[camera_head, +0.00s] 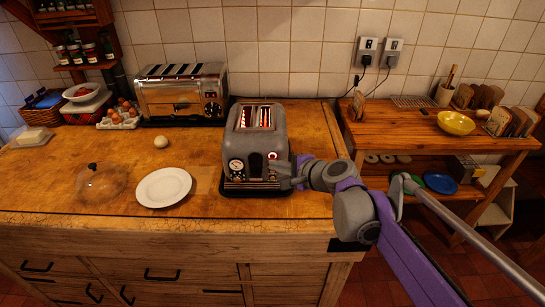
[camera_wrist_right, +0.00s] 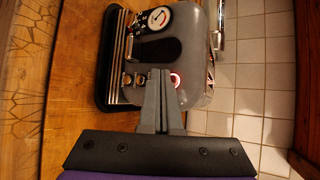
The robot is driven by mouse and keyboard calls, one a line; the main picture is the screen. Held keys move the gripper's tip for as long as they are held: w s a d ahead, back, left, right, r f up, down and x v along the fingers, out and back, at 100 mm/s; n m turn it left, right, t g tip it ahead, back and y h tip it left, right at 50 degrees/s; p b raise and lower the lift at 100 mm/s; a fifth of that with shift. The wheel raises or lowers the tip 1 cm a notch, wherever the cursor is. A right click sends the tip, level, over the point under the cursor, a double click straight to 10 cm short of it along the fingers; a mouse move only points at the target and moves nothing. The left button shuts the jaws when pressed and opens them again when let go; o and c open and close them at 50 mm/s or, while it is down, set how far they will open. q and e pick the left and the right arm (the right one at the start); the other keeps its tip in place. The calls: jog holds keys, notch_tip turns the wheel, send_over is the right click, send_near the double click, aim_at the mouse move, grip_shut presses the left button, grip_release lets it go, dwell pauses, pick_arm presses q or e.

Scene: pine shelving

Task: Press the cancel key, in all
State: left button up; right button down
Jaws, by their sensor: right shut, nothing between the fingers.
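The grey toaster (camera_head: 240,150) stands on a dark tray on the wooden counter, with its two slots glowing red. Its front has a round dial (camera_head: 236,165), a dark lever slot and a red-lit ring (camera_head: 272,155). In the right wrist view the toaster (camera_wrist_right: 190,45) appears turned sideways, with the lit ring (camera_wrist_right: 175,80) beside my fingers and small metal buttons (camera_wrist_right: 133,79) on their other side. No key label is readable. My right gripper (camera_head: 277,167) is shut and empty at the toaster's front right; its tips (camera_wrist_right: 158,72) are close to the front. Contact cannot be told. My left gripper is not in view.
A chrome toaster (camera_head: 180,95) stands behind to the left. A white plate (camera_head: 164,187), a glass dome (camera_head: 100,183) and a pale round item (camera_head: 161,141) are on the left counter. A lower shelf unit with a yellow bowl (camera_head: 456,123) is at right. Front counter is clear.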

jog(key=shift+w, duration=0.1)
dwell(0.5)
jog(key=shift+w, duration=0.35)
jog(key=shift+w, duration=0.3)
dwell(0.5)
jog(key=shift+s, duration=0.1)
dwell(0.3)
jog(key=shift+s+p, duration=0.3)
jog(key=shift+s, duration=0.35)
jog(key=s, duration=0.5)
dwell(0.8)
